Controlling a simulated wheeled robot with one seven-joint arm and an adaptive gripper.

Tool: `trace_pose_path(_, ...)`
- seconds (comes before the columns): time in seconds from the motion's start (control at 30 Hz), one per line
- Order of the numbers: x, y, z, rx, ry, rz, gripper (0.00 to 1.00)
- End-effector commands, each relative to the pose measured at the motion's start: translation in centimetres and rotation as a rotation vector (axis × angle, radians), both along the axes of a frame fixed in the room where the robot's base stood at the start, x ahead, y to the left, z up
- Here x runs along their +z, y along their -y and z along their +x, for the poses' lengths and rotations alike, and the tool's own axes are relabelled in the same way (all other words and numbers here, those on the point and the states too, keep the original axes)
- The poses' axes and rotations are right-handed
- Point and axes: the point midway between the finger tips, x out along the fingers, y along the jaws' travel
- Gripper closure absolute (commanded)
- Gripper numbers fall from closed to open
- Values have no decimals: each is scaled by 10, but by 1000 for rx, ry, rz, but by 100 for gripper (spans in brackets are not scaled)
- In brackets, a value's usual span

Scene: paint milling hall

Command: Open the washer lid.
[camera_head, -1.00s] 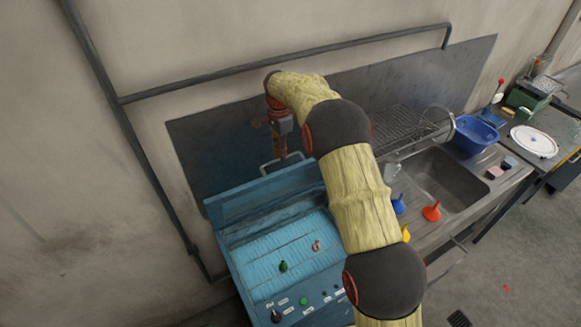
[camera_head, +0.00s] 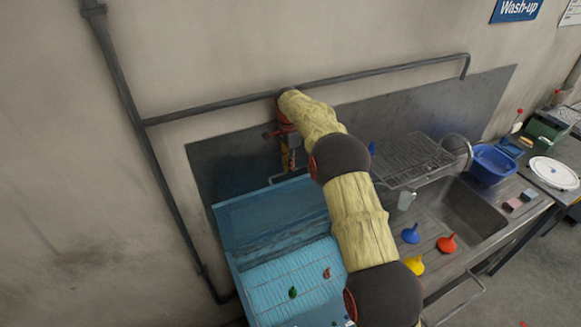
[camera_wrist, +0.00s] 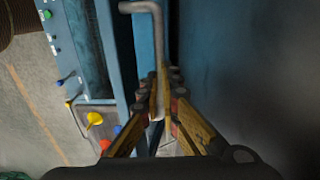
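The washer is the blue machine at the lower middle of the head view. Its lid (camera_head: 262,215) stands raised at the back, tilted up, above the open ribbed basin (camera_head: 295,285). A grey metal lid handle (camera_wrist: 147,8) runs down between the fingers of my gripper (camera_wrist: 165,85) in the wrist view. My gripper also shows in the head view (camera_head: 287,163), behind the lid's top edge by the wall. The fingers look closed around the handle, though their contact is partly hidden. Part of the handle (camera_head: 276,180) shows left of the fingers.
A dark wall panel (camera_head: 220,160) and pipe (camera_head: 400,72) are close behind my arm. To the right are a sink (camera_head: 465,210), wire rack (camera_head: 412,158), blue tub (camera_head: 493,163) and several funnels, including a red one (camera_head: 447,243). Small items (camera_head: 292,292) lie in the basin.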

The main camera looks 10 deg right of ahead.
Motion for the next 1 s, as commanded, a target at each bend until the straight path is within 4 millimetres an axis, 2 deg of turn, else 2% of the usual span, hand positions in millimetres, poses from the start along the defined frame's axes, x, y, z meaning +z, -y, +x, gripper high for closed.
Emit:
trace_pose_path(0.03, -30, 1, -11, -2, -45, -3, 94)
trace_pose_path(0.43, -29, 1, -11, -1, -44, -3, 72)
trace_pose_path(0.87, -21, 0, -8, 0, -35, -2, 72)
trace_pose_path(1.0, -11, 0, -7, 0, -33, -2, 72)
